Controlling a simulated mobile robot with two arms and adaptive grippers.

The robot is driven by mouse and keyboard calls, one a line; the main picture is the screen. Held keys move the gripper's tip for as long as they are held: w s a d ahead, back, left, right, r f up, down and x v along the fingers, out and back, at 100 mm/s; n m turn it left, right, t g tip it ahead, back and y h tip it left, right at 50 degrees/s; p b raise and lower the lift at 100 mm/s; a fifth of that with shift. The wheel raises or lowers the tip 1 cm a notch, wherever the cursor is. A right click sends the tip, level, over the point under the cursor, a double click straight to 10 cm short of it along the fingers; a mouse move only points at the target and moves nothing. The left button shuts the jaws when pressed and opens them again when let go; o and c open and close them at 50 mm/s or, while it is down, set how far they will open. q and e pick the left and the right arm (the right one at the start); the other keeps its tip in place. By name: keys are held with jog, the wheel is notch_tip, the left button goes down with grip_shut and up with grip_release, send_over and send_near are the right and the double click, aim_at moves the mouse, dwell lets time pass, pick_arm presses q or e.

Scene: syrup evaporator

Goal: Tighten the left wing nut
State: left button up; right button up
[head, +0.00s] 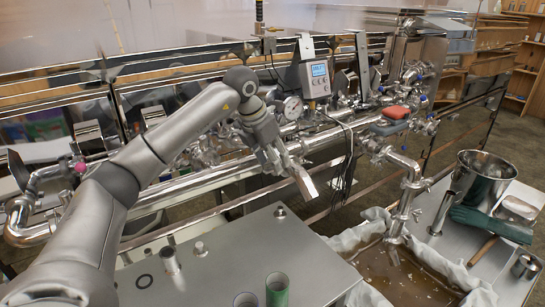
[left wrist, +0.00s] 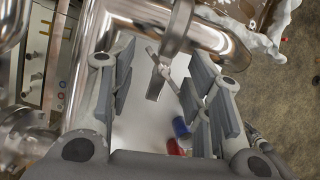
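My left gripper (head: 276,160) reaches over the steel pipework from the left in the head view, pointing down. In the left wrist view its two fingers (left wrist: 160,88) are spread apart. A small metal wing nut (left wrist: 160,72) shows between them, beside a clamp ring (left wrist: 179,25) on a shiny pipe (left wrist: 120,22). There is a visible gap between the nut and the fingers on both sides. In the head view the gripper hides the nut. My right gripper is in neither view.
A gauge (head: 292,107) and a grey controller box (head: 314,77) sit close behind the gripper. A syrup-filled pan (head: 395,275), a steel pot (head: 482,178) and green gloves (head: 492,223) are to the right.

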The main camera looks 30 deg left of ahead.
pick_arm(q)
grip_shut()
jog(key=shift+o, duration=0.5)
grip_release()
jog(key=shift+r, duration=0.1)
jog(key=v, duration=1.1)
jog(key=shift+s+r, duration=0.25)
jog(key=shift+r, duration=0.1)
jog(key=shift+c, duration=0.5)
